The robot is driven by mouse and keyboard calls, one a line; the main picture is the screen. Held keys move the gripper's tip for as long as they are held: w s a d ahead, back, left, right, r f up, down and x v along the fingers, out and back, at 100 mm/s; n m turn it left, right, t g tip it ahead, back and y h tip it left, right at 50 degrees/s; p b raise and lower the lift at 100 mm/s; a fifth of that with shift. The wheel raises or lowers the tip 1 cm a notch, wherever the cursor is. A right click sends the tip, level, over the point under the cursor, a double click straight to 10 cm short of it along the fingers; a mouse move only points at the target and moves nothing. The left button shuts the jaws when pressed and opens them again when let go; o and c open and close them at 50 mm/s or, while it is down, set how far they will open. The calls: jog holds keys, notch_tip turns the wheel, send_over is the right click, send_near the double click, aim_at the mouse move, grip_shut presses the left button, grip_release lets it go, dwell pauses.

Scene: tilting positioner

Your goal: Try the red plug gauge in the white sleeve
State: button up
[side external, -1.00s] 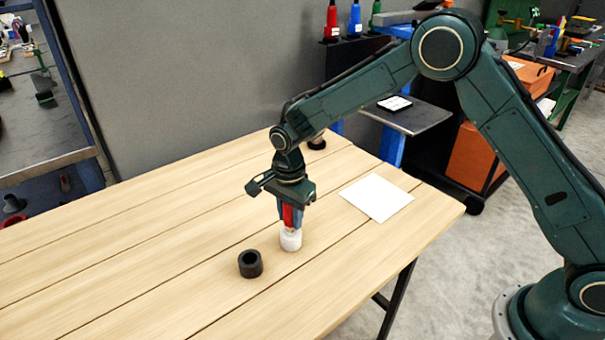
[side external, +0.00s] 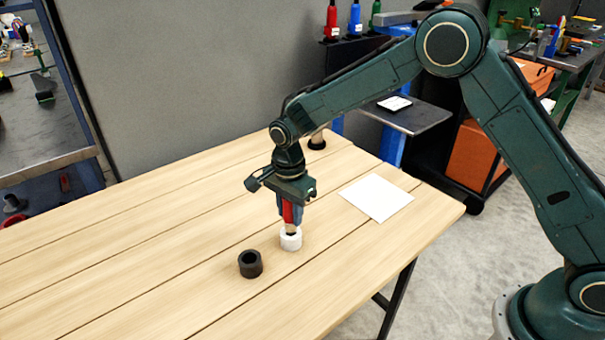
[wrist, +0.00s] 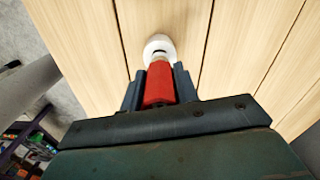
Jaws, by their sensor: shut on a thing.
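My gripper (side external: 290,214) is shut on the red plug gauge (side external: 288,212), which points down over the white sleeve (side external: 291,242). In the wrist view the red gauge (wrist: 159,84) sits between the two fingers (wrist: 160,88), with its pale lower end at the white sleeve (wrist: 160,44). The sleeve stands upright on the wooden table. A dark part of its bore shows beside the gauge's end. I cannot tell whether the tip is inside the bore or just above it.
A black sleeve (side external: 250,264) stands on the table (side external: 130,270), left of and nearer than the white one. A white sheet (side external: 376,197) lies to the right. A small dark round object (side external: 317,141) is at the back edge. The table's left side is clear.

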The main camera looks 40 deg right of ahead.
jog(key=shift+r, duration=3.2)
jog(key=shift+d, duration=0.1)
